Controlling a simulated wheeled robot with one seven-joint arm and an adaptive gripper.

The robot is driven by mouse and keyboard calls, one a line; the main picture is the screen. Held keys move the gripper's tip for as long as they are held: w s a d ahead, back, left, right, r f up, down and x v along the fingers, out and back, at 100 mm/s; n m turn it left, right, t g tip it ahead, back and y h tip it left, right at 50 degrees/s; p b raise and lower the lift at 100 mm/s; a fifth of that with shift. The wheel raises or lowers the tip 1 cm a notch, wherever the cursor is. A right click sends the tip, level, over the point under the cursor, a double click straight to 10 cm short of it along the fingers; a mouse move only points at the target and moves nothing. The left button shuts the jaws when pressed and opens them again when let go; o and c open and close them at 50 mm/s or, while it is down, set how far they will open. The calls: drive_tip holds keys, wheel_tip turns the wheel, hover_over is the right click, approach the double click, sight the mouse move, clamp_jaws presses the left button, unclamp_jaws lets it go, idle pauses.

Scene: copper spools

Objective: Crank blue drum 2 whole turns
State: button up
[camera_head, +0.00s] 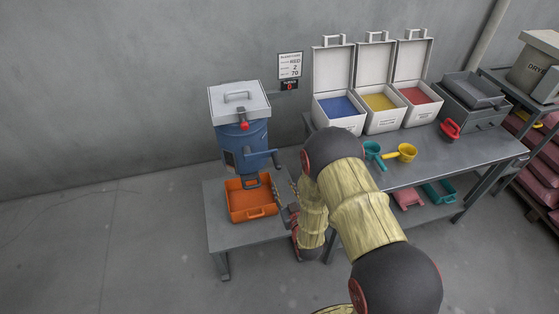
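The blue drum (238,138) stands upright on a low grey table, under a pale grey lid (238,101) with a handle. A red knob (244,126) shows on its upper front. A dark crank (275,158) sticks out at its right side, with its grip pointing up. My gripper (289,214) is below and to the right of the crank, beside the right edge of an orange tray (237,208). It looks apart from the crank. My arm partly hides it, and its fingers are too small to read as open or shut.
A wall sign (290,66) shows "RED", "2" and "70" above a small display with a red 0. On the right bench stand open white bins of blue (337,107), yellow (379,102) and red (415,96) material. Teal (373,151) and yellow (406,152) scoops lie before them.

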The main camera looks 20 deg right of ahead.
sight(277, 165)
drive_tip(key=r, duration=0.1)
drive_tip(key=r+t, duration=0.1)
drive_tip(key=r, duration=0.1)
drive_tip(key=r+t, duration=0.1)
drive_tip(key=shift+w+r, duration=0.3)
drive_tip(key=shift+r, duration=0.05)
drive_tip(key=w, duration=0.7)
drive_tip(key=shift+w+a+b, duration=0.1)
drive_tip(key=shift+w+b, duration=0.2)
drive_tip(key=shift+b, duration=0.1)
drive_tip(key=c, duration=0.4)
clamp_jaws()
